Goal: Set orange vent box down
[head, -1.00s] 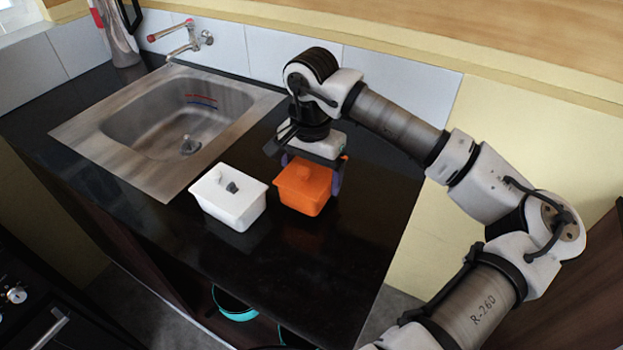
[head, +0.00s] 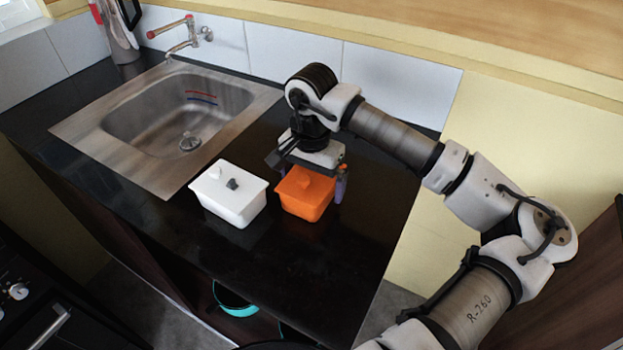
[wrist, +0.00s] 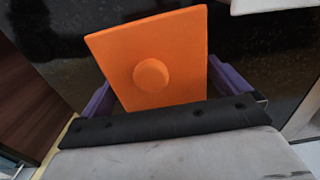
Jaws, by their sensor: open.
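The orange vent box (head: 304,194) stands upright on the black countertop, with a lid and a small knob on top. It also shows in the wrist view (wrist: 180,80), its lid filling the middle with the round knob facing the camera. My gripper (head: 313,180) is right above and around the box at its far side. Its purple fingers (wrist: 232,76) sit apart on either side of the box. The jaws are open, and the lower parts of the fingers are partly hidden by the box.
A white lidded box (head: 228,200) stands just left of the orange one with a narrow gap. A steel sink (head: 160,110) lies farther left. Bare black countertop (head: 360,215) is free to the right and in front. The counter's front edge drops to an open shelf with a teal pot (head: 233,303).

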